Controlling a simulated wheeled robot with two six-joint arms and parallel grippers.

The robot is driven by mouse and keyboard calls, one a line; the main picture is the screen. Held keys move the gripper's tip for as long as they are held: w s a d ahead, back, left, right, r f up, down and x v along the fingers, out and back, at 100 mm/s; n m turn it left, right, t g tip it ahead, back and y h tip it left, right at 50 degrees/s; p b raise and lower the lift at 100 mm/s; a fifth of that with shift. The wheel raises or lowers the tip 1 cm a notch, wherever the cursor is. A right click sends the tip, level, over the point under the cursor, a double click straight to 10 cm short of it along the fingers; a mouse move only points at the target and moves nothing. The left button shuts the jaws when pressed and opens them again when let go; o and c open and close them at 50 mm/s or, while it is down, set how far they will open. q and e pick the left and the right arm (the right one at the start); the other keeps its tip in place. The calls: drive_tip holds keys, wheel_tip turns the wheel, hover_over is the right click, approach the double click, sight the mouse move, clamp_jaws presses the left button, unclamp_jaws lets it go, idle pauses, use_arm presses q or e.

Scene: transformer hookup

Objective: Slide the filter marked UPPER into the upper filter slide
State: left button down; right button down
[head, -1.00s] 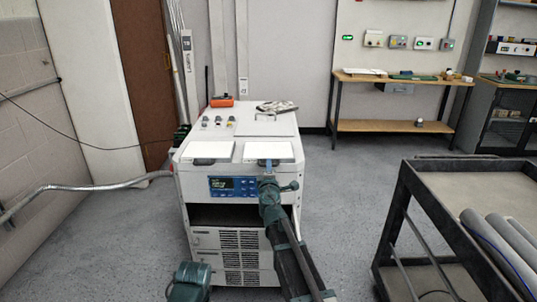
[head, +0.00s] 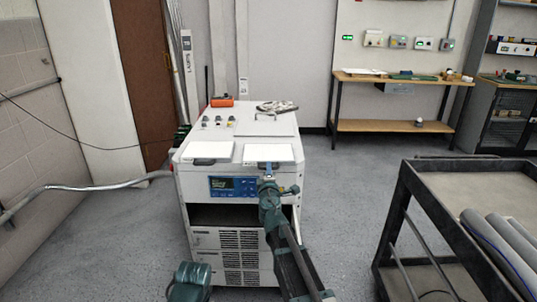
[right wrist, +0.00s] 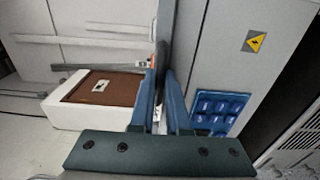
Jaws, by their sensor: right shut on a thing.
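Two flat white filter panels lie side by side along the front of the white cabinet top (head: 255,128) in the head view: a left one (head: 208,151) and a right one (head: 269,153). My right gripper (head: 268,169) is shut at the front edge of the right panel. In the right wrist view, its blue fingers (right wrist: 160,100) close on a thin, dark, edge-on strip (right wrist: 166,45). I cannot read the UPPER marking on either panel. The cabinet's dark front opening (head: 228,215) lies below the blue panel.
A blue control panel (head: 232,187) is on the cabinet front, just left of my right gripper; its keypad shows in the right wrist view (right wrist: 215,112). An orange object (head: 221,102) sits at the cabinet's back. A dark cart (head: 440,185) stands right, with floor between.

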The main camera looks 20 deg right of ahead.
drive_tip(key=shift+s+a, duration=0.2)
drive_tip(key=shift+s, duration=0.45)
drive_tip(key=shift+s, duration=0.1)
drive_tip(key=c, duration=0.7)
unclamp_jaws()
drive_tip(key=v, duration=0.7)
drive_tip(key=shift+c, duration=0.3)
